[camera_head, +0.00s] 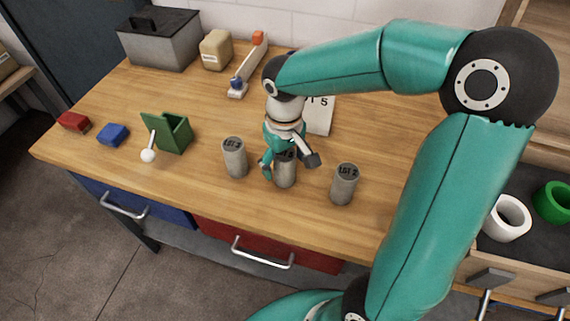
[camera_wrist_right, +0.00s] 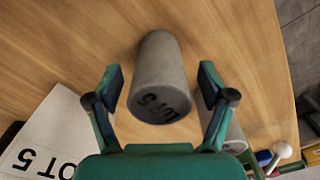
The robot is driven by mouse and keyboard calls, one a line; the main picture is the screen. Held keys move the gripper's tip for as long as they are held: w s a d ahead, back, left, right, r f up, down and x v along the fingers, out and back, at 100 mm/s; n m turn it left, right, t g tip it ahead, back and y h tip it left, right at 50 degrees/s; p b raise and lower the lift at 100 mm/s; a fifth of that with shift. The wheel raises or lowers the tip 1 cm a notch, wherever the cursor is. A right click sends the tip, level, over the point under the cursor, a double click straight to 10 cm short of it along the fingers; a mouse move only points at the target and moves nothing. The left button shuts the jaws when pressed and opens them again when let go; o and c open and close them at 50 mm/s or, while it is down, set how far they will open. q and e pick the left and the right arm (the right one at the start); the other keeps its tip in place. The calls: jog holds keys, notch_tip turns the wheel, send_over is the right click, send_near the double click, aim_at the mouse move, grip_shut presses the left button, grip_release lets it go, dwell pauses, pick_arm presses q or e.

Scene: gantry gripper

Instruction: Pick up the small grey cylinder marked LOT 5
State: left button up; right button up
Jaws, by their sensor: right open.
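Three small grey cylinders stand upright in a row on the wooden bench: a left one (camera_head: 235,158), a middle one (camera_head: 286,172) and a right one (camera_head: 344,185). My right gripper (camera_head: 289,165) points down over the middle cylinder, open, with a finger on either side, and hides part of it. In the right wrist view this cylinder (camera_wrist_right: 157,75) shows between and beyond the open fingers; its top mark appears upside down and seems to read LOT 5. Another cylinder (camera_wrist_right: 234,138) is partly hidden behind a finger there. My left gripper is not in view.
A white card (camera_head: 320,117) marked LOT 5 lies behind the gripper. A green holder (camera_head: 174,133), white ball-tipped lever (camera_head: 148,155), blue block (camera_head: 113,134) and red block (camera_head: 73,122) stand left. A grey box (camera_head: 158,45) is at the back. The bench front is clear.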

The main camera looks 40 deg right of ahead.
grip_shut()
jog(key=shift+w, duration=0.1)
dwell(0.3)
jog(key=shift+r, duration=0.15)
